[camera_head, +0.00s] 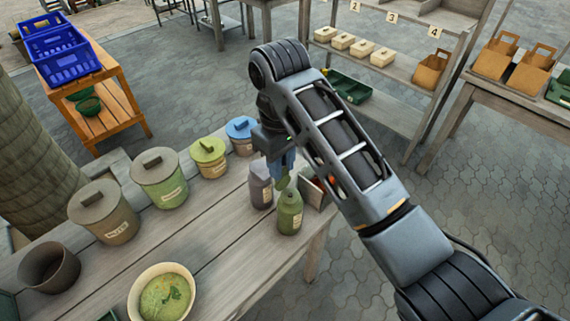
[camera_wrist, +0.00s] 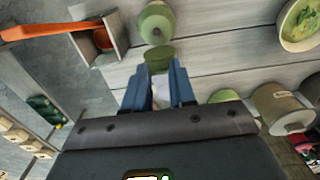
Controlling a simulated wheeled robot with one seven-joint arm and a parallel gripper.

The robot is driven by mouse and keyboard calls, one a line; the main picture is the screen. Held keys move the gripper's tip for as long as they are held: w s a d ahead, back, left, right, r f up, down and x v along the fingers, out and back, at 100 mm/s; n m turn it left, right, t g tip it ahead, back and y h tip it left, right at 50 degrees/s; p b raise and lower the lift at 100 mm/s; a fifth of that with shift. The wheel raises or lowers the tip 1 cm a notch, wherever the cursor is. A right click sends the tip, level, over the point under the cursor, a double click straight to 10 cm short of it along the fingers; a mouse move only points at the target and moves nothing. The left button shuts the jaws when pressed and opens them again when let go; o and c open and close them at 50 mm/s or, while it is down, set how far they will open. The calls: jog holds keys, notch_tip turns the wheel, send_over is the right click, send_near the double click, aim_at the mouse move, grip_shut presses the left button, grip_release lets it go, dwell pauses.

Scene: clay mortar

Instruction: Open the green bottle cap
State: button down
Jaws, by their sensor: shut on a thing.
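The green bottle (camera_head: 289,215) stands upright near the table's far right end, and it shows from above in the wrist view (camera_wrist: 158,14). My gripper (camera_head: 283,167) is above it and slightly to its left, with blue fingers (camera_wrist: 158,80) shut on a green cap (camera_head: 282,181). The cap also shows at the fingertips in the wrist view (camera_wrist: 158,54). It appears apart from the bottle, whose narrow top shows uncovered beside it. The fingers' grip is partly hidden by my arm in the head view.
A grey-purple bottle (camera_head: 260,188) stands just left of the green one. A small box (camera_head: 311,190) sits to the right, partly behind my arm; an orange-handled tool (camera_wrist: 48,30) rests in it. Lidded pots (camera_head: 159,180) and a soup bowl (camera_head: 165,293) stand left; bare planks lie between.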

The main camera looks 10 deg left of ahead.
jog(key=shift+a+f, duration=0.1)
jog(key=shift+f, duration=0.1)
dwell(0.4)
jog(key=c, duration=0.9)
grip_release()
jog(key=shift+w+r, duration=0.1)
jog(key=shift+a+r, duration=0.15)
jog(key=shift+r, duration=3.7)
